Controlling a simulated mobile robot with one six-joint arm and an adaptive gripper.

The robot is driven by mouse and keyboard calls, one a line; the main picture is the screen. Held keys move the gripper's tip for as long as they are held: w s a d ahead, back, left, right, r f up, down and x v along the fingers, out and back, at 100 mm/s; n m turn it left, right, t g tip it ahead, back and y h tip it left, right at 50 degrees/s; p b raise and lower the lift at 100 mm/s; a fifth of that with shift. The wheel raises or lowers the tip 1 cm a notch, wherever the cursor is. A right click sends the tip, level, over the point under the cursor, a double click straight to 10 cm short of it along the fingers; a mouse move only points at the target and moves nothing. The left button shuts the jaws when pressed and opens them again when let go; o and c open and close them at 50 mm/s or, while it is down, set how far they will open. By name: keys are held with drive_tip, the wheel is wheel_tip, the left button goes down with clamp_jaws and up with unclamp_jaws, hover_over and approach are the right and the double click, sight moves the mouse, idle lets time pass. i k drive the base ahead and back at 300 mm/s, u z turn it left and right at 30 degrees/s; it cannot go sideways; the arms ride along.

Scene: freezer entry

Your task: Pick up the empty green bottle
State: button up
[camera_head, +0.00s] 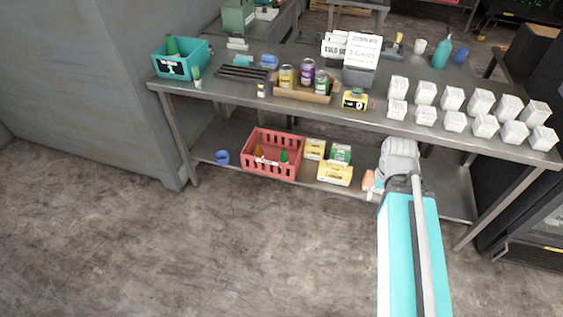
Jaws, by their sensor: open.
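Several green bottle-like things are in view, and I cannot tell which are empty. A dark green bottle top (172,46) sticks up from the teal bin (207,52) at the left end of the metal table. In the red crate (270,173) on the lower shelf, a green pointed top (284,156) stands beside a brown-orange one (259,150). A teal-green bottle (441,53) stands upright at the back right of the table. My arm reaches up at lower right towards the table's front edge. I cannot make out my gripper's fingers.
The metal table (232,92) carries cans in a cardboard tray (302,95) and several white boxes (454,98) on the right. Yellow and green boxes (335,174) and a blue cup (222,157) are on the lower shelf. Floor in front is clear.

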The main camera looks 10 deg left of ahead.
sight(284, 157)
drive_tip(key=z, duration=0.1)
drive_tip(key=i, duration=1)
drive_tip(key=u, duration=0.05)
